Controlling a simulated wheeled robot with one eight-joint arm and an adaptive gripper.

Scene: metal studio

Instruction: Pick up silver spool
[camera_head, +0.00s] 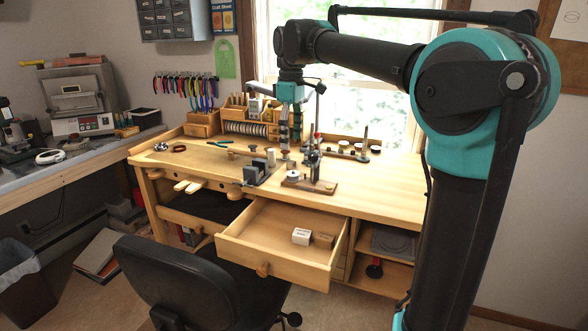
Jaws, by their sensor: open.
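My gripper (290,138) points down over the wooden workbench (385,190), with its two fingers apart and nothing visible between them. Its tips are near small tools and posts on the bench, and the exact height is hard to judge. A small silver-grey cylinder (271,157), possibly the silver spool, stands upright left of and below the fingertips in the picture. A pale, round spool-like piece (292,175) sits on a small wooden board below the fingers. I cannot tell for certain which is the silver spool.
A grey metal block (251,175) is beside the cylinder. Posts on a stand (314,165) rise close right of the gripper. A wooden organiser (243,108) stands behind. An open drawer (245,247) holds two small boxes. A black chair (180,275) is in front. The bench's right side is clear.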

